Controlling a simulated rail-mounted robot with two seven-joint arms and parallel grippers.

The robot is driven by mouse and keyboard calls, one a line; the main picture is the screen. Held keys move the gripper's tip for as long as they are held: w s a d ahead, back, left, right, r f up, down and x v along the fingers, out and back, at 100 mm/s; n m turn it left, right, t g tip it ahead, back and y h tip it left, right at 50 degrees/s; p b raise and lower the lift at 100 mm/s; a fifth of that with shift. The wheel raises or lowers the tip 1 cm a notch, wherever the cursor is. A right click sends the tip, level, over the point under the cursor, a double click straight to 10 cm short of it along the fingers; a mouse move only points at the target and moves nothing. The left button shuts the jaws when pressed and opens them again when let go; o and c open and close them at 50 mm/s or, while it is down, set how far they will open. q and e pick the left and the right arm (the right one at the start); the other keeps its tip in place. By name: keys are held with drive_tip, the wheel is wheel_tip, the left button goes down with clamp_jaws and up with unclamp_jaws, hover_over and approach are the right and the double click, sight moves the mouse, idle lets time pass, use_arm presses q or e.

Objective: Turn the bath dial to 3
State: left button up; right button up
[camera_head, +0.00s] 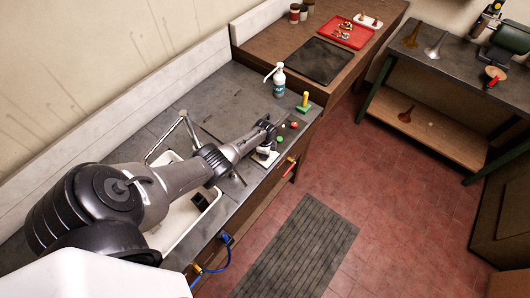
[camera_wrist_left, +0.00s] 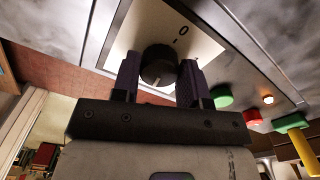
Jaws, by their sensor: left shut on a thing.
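The bath dial (camera_wrist_left: 158,66) is a round black knob on a pale plate (camera_wrist_left: 205,45) in the left wrist view. A "0" and a short tick show on the plate, and a light mark shows on the knob's lower edge. No 3 is legible. My left gripper (camera_wrist_left: 160,75) has one finger on each side of the knob and is closed on it. In the head view my left gripper (camera_head: 268,136) is over the counter's front part, hiding the dial; part of the pale plate (camera_head: 266,157) shows below it. My right gripper is out of view.
Beside the plate are a green button (camera_wrist_left: 222,98), a red button (camera_wrist_left: 252,117) and a small lit lamp (camera_wrist_left: 267,99). A yellow-handled item (camera_head: 304,100) and a white pump bottle (camera_head: 279,82) stand further along. My left arm spans the white sink (camera_head: 180,232).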

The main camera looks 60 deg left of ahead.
use_arm(q)
drive_tip(key=shift+m, duration=1.1)
drive_tip(key=o, duration=0.9)
drive_tip(key=shift+r, duration=0.45)
wheel_tip(320, 180, up, 13)
drive_tip(key=p, duration=0.2)
